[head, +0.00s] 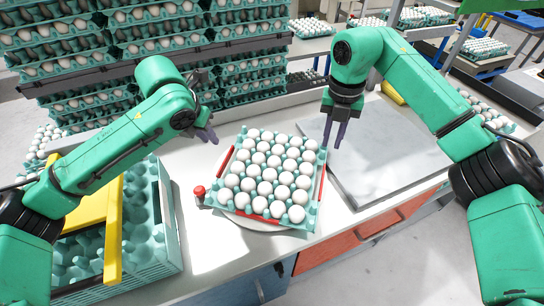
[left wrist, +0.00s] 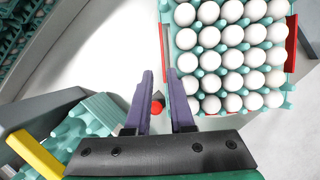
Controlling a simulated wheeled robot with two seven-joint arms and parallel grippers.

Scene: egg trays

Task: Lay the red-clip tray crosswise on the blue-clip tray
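The red-clip tray (head: 310,222) is teal, filled with white eggs, with red clips on its left and right sides. It sits at a slant on a round white plate (head: 250,223) in the middle of the table. In the left wrist view the tray (left wrist: 166,45) is at the upper right. My left gripper (head: 208,136) is open and empty, beyond the tray's left far corner. In the left wrist view its fingers (left wrist: 163,100) are apart with nothing between them. My right gripper (head: 335,142) is open and empty near the far right corner. I cannot make out blue clips on any tray.
A grey slab (head: 385,150) lies to the right. A red knob (head: 199,191) stands at the tray's left. A teal crate (head: 167,225) with a yellow bar (head: 113,225) is at front left. Tall stacks of egg trays (head: 150,45) stand behind the table.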

